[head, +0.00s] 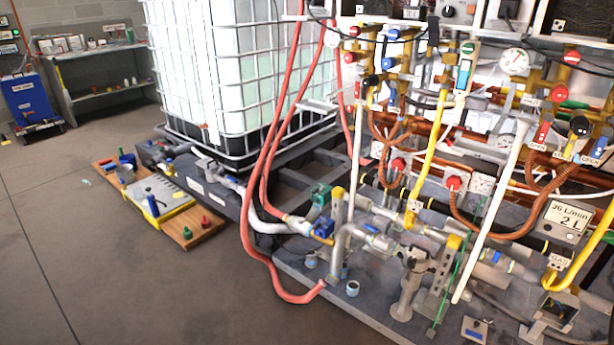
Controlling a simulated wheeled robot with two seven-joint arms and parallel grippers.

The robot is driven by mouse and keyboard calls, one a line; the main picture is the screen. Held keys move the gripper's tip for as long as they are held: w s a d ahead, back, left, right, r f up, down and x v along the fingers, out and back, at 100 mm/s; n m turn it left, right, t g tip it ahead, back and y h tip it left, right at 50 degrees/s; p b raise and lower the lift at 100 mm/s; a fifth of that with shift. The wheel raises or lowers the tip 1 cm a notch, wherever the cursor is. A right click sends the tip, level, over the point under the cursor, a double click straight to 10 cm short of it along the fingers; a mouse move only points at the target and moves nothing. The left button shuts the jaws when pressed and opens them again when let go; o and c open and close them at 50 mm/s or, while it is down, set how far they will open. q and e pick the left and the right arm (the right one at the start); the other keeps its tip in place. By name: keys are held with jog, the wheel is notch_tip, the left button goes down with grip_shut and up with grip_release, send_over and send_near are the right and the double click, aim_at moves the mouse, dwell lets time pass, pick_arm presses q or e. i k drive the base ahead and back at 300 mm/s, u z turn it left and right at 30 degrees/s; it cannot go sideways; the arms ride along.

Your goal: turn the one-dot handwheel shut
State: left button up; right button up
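Several round handwheels sit on the pipework at the right. There is a red handwheel (398,164) in the middle and another red handwheel (453,183) right of it. A red handwheel (572,57) and a black handwheel (580,125) are at the upper right. A blue handwheel (386,62) and a red handwheel (354,30) are near the top. Small white dotted plates (559,25) show near the top edge, but their dots are too small to count. I cannot tell which handwheel has one dot or how far any is turned. Neither of my grippers shows.
Red hoses (283,130) hang in front of a caged white tank (240,75). A wooden board with tools (205,228) lies on the floor left of the skid (345,300). A meter box (563,222) stands at right. The floor (130,290) at front left is clear.

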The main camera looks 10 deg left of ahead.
aim_at(398, 164)
jog(key=z, duration=0.3)
jog(key=k, duration=0.4)
jog(key=u, duration=1.9)
jog(key=i, duration=1.95)
jog(key=z, duration=1.45)
jog(key=i, duration=1)
jog(key=z, duration=0.95)
